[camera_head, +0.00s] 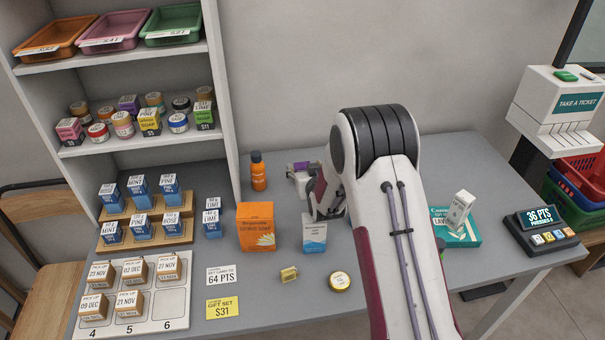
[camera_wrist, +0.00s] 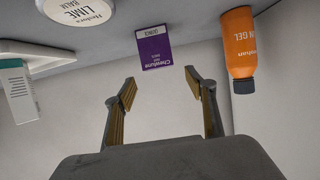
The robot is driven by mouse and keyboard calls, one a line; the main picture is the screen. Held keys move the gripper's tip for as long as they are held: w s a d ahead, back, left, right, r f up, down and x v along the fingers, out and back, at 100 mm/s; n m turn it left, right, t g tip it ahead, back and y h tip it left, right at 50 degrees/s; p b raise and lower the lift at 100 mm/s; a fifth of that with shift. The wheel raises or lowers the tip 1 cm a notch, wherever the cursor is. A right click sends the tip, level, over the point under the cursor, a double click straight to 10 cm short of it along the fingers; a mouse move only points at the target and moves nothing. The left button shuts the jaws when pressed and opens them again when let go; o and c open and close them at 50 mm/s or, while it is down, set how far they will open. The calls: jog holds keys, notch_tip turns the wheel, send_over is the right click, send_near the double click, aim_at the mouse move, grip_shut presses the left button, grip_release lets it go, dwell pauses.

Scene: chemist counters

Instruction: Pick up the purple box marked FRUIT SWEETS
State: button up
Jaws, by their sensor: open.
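A purple box (camera_wrist: 155,47) stands in the wrist view, just beyond the fingertips and roughly centred between them. Its small print looks upside down there and I cannot read FRUIT SWEETS on it. In the head view a bit of the purple box (camera_head: 299,166) shows at the back of the counter, mostly hidden by my gripper (camera_head: 297,180). My gripper in the wrist view (camera_wrist: 160,80) is open, with nothing between its fingers.
An orange bottle (camera_wrist: 240,48) stands close beside the purple box, with a gap; it also shows in the head view (camera_head: 258,171). An orange soap box (camera_head: 256,228) and a white-and-blue box (camera_head: 315,235) stand nearer. A round lime balm tin (camera_wrist: 75,8) shows at upper left.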

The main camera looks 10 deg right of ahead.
aim_at(303, 167)
jog(key=shift+f, duration=0.15)
jog(key=shift+f, duration=0.6)
jog(key=shift+w, duration=0.3)
jog(key=shift+x, duration=2.15)
jog(key=c, duration=1.1)
